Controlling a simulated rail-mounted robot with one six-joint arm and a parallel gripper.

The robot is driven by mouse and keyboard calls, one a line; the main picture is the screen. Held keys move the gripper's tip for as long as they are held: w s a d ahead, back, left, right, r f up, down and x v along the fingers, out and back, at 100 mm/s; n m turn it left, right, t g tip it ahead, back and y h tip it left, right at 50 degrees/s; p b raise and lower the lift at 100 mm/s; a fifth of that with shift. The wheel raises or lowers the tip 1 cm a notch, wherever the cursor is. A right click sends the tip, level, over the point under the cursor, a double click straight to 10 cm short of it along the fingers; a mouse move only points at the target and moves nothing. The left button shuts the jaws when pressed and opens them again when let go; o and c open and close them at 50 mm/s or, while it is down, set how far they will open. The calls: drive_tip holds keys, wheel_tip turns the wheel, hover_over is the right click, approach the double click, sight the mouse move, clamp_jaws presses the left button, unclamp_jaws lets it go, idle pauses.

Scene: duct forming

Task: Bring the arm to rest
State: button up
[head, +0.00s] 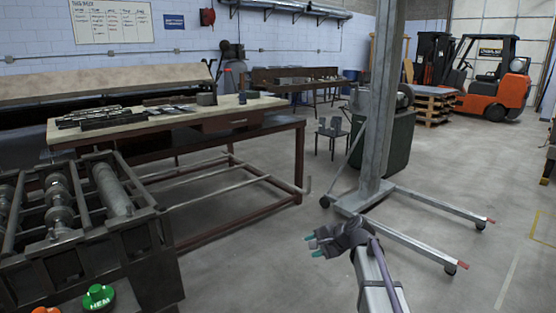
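My gripper (313,245) is at the lower middle of the head view, held over bare concrete floor. Its two teal fingertips point left and stand apart, with nothing visible between them. My arm comes up from the bottom edge, right of the middle. No object touches the gripper in this view.
A roller machine (120,230) with a green HEM button (98,297) stands at the lower left. A workbench (225,120) with metal pieces is behind it. A grey mast (378,100) on wheeled legs stands close behind my gripper. A forklift (490,85) is far right.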

drive_tip(key=s+d+f+n+g+h, duration=0.1)
drive_tip(key=s+f+n+g+h, duration=0.15)
drive_tip(key=s, duration=0.65)
drive_tip(key=s+d+f+n+g+h, duration=0.2)
drive_tip(key=s+n+h, duration=0.15)
drive_tip(key=s, duration=0.55)
drive_tip(key=s+d+f+n+g+h, duration=0.1)
drive_tip(key=s+f+n+g+h, duration=0.15)
drive_tip(key=s, duration=0.65)
wheel_tip(320, 180, up, 14)
drive_tip(key=s+n+p, duration=0.1)
drive_tip(key=p, duration=1.3)
drive_tip(key=shift+s+a+r+t, duration=0.15)
drive_tip(key=shift+a+r+t, duration=0.1)
drive_tip(key=shift+t, duration=0.15)
